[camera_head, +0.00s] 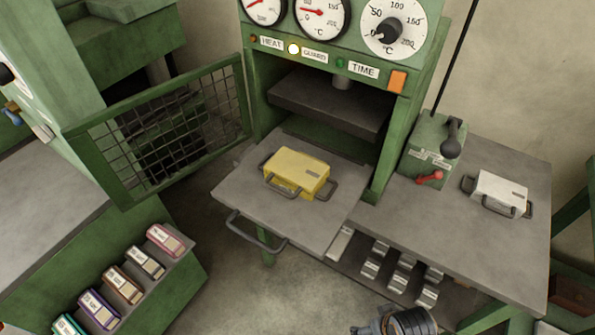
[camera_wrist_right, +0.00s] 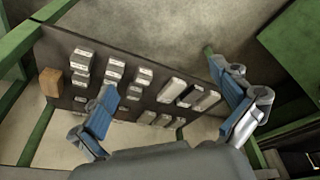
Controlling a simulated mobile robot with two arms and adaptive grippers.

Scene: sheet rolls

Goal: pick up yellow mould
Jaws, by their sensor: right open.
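The yellow mould (camera_head: 296,172), a box with dark handles at its ends, sits on the pulled-out plate (camera_head: 235,190) of the green press in the head view. My right gripper shows in the right wrist view (camera_wrist_right: 160,72) with its two blue-padded fingers wide apart and nothing between them. Part of my right arm's end shows at the bottom edge of the head view, below and to the right of the mould and well apart from it. The mould is not in the right wrist view. My left gripper is not in view.
A mesh guard door (camera_head: 165,125) stands open left of the plate. A white mould (camera_head: 500,192) lies on the right bench near a lever box (camera_head: 432,150). A lower shelf (camera_wrist_right: 65,100) holds several metal blocks. Several coloured boxes stand at lower left.

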